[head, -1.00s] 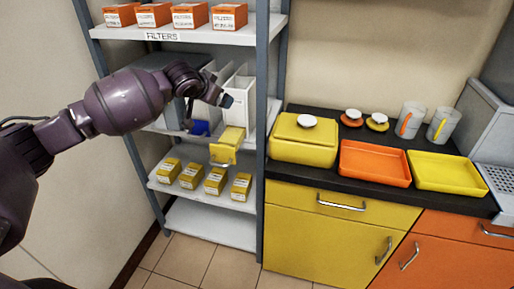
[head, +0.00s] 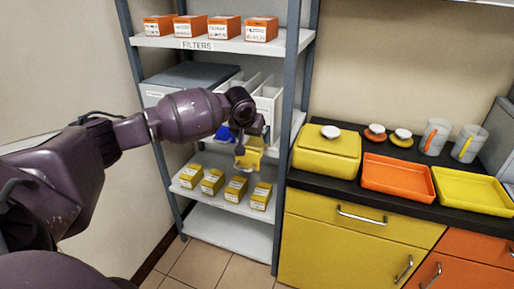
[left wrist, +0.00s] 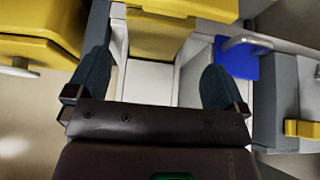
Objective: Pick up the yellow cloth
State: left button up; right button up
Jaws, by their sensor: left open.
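The yellow cloth (head: 252,157) hangs over the front of a white divided bin (head: 268,105) on the middle shelf, partly hidden by my left gripper in the head view. My left gripper (head: 241,142) points down right at the cloth. In the left wrist view the two dark fingers of my left gripper (left wrist: 156,85) are wide apart with nothing held between them. The yellow cloth (left wrist: 160,38) lies just beyond the fingertips, across the top middle. My right gripper is in neither view.
A blue cloth (head: 224,132) lies in the compartment beside the yellow one. Yellow boxes (head: 237,188) stand on the shelf below, orange filter boxes (head: 224,28) on the shelf above. A grey shelf post (head: 284,150) stands close right of the gripper. The bottom shelf (head: 232,232) is empty.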

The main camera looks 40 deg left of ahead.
aim_at(256, 143)
pick_arm(q)
jog(key=x, duration=0.1)
jog(key=b+x, duration=0.1)
jog(key=x, duration=0.3)
jog(key=shift+d+f, duration=0.25)
jog(key=shift+d, duration=0.05)
jog(key=shift+r, duration=0.1)
jog(key=c, duration=1)
